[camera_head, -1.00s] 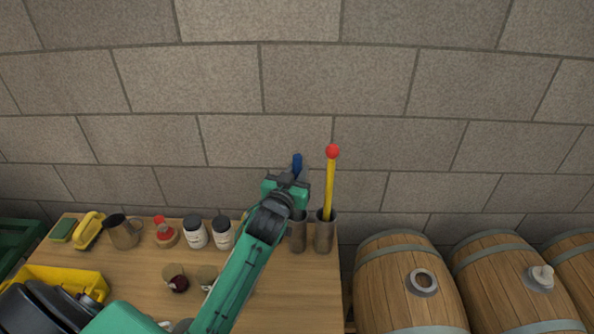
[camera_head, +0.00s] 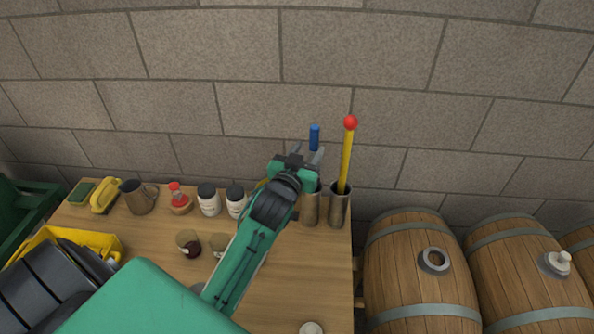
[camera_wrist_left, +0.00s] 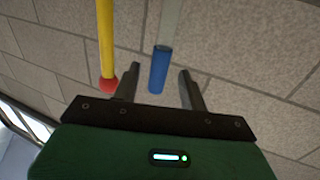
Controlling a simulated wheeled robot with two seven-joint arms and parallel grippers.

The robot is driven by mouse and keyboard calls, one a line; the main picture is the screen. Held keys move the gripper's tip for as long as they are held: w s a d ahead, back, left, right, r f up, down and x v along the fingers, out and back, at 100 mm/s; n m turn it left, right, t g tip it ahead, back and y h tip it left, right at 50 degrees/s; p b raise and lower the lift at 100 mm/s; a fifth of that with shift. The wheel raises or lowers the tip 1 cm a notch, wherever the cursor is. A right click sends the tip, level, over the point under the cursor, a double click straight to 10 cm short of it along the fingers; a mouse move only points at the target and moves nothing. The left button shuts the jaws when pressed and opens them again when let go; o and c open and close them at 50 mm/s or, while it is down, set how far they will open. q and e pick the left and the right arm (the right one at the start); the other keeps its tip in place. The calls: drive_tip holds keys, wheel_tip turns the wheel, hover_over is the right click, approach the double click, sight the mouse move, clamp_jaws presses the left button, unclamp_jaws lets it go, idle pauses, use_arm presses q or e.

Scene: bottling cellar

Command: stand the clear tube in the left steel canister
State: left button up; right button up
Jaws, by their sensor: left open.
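The clear tube shows its blue end (camera_head: 314,137) up, left of the yellow rod. In the left wrist view its clear body (camera_wrist_left: 169,22) runs away from the blue end (camera_wrist_left: 158,70). My left gripper (camera_head: 308,153) is open; in the wrist view its fingers (camera_wrist_left: 158,88) stand apart on either side of the blue end, with gaps. The left steel canister (camera_head: 310,209) stands below the gripper, its mouth partly covered. The tube's lower part is hidden in the head view, so I cannot see fully how it meets the canister. My right gripper is not in view.
The right steel canister (camera_head: 338,209) holds a yellow rod with a red ball (camera_head: 350,123), close beside the tube. White jars (camera_head: 209,201), a mug (camera_head: 138,197) and a yellow bin (camera_head: 101,241) are on the table. Barrels (camera_head: 412,270) stand to the right; a block wall is behind.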

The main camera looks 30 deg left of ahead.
use_arm(q)
drive_tip(key=s+d+b, duration=0.1)
drive_tip(key=s, duration=0.6)
drive_tip(key=shift+s+b, duration=0.3)
drive_tip(key=shift+b, duration=0.05)
